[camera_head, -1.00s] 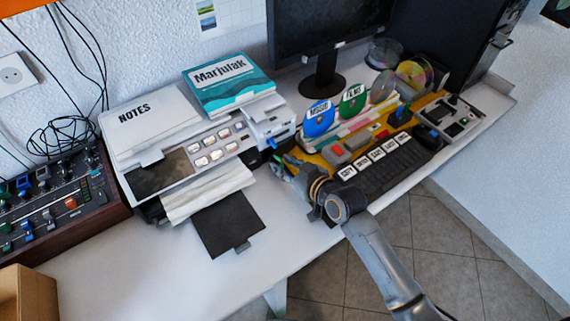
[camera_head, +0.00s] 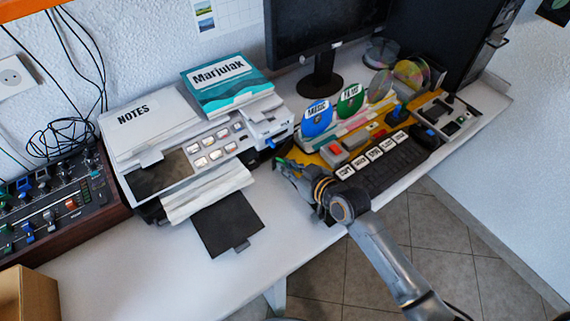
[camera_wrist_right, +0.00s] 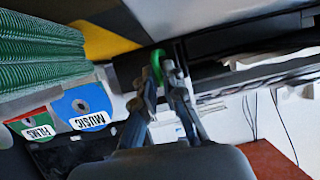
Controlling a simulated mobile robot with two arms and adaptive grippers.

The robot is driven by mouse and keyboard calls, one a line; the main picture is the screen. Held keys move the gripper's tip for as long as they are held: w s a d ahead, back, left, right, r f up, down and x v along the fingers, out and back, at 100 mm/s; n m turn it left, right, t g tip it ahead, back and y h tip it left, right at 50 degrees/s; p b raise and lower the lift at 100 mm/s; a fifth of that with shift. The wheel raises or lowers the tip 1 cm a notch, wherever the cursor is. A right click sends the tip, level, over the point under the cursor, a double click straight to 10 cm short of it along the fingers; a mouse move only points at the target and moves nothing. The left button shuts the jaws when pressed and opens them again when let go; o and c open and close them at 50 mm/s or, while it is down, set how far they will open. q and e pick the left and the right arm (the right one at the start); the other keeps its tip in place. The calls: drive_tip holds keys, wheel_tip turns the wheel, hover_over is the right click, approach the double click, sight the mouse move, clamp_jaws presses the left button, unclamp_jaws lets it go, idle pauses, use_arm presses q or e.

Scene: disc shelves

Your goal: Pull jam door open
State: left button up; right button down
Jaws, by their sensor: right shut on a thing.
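The printer (camera_head: 190,150) stands at the middle left of the desk in the head view. My right gripper (camera_head: 284,164) is at its lower right side, with the arm coming in from below right. In the right wrist view, my right gripper (camera_wrist_right: 163,78) is shut on a green handle (camera_wrist_right: 157,62), which shows as a small loop between the fingertips, against dark parts of the printer. I take this handle to be the jam door's. The door panel itself is not clearly seen, and I cannot tell how far it stands open. My left gripper is not in view.
A paper sheet (camera_head: 208,191) and black tray (camera_head: 227,222) jut from the printer's front.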

drive_tip(key=c, duration=1.5)
unclamp_jaws()
drive_tip(key=shift+w+d+r, duration=0.15)
drive_tip(key=shift+w+d, duration=0.1)
drive_tip(key=shift+o, duration=0.2)
drive_tip(key=shift+s+d+r, duration=0.1)
drive_tip(key=shift+s+d, duration=0.1)
drive_tip(key=shift+s, duration=0.25)
drive_tip(key=v, duration=1.1)
